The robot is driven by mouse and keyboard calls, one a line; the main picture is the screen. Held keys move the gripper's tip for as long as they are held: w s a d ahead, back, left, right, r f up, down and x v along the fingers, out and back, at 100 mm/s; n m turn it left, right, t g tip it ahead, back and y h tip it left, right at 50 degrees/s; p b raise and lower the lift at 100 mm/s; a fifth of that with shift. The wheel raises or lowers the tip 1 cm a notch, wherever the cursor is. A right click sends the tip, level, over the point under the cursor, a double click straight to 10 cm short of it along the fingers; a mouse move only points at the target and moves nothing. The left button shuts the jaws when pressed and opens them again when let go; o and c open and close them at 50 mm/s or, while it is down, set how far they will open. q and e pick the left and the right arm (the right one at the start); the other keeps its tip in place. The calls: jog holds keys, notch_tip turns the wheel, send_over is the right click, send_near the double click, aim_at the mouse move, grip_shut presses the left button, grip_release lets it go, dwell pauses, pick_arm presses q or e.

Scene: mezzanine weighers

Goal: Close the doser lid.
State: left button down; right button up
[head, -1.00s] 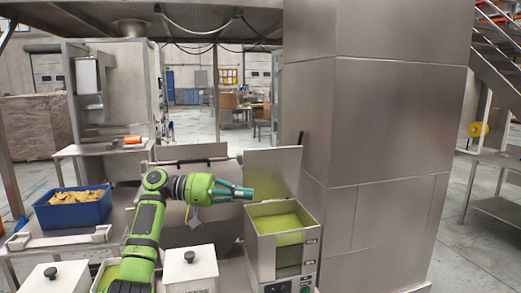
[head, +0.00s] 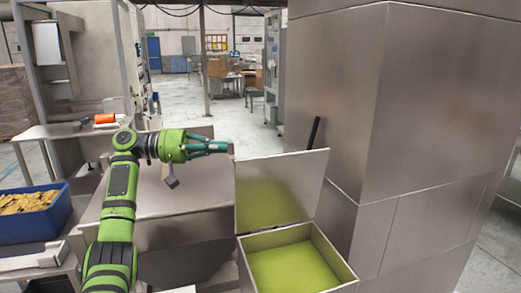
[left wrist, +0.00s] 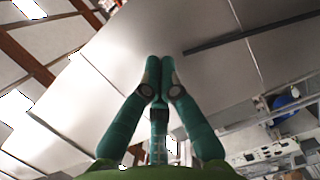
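The doser (head: 340,270) is a square steel box at the lower middle right of the head view, with a yellow-green interior. Its flat steel lid (head: 275,188) stands open and upright at the box's back edge, with yellow-green reflected on it. A black bar (head: 315,132) sticks up behind the lid's right top corner. My left gripper (head: 228,147) is level with the lid's top, just left of its top left corner, apart from it in the picture. In the left wrist view its two teal fingers (left wrist: 160,62) meet at the tips with nothing between them. My right gripper does not show.
A large steel-clad column (head: 345,90) stands close behind and right of the doser. A blue crate (head: 35,222) of yellow pieces sits at the left. A steel shelf (head: 60,130) with an orange roll is behind it.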

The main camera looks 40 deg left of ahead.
aim_at(277, 188)
pick_arm(q)
jog(key=w+d+f+p, duration=0.1)
jog(key=w+d+p, duration=0.4)
jog(key=d, duration=0.5)
jog(key=shift+d+p, duration=0.15)
jog(key=shift+p, duration=0.9)
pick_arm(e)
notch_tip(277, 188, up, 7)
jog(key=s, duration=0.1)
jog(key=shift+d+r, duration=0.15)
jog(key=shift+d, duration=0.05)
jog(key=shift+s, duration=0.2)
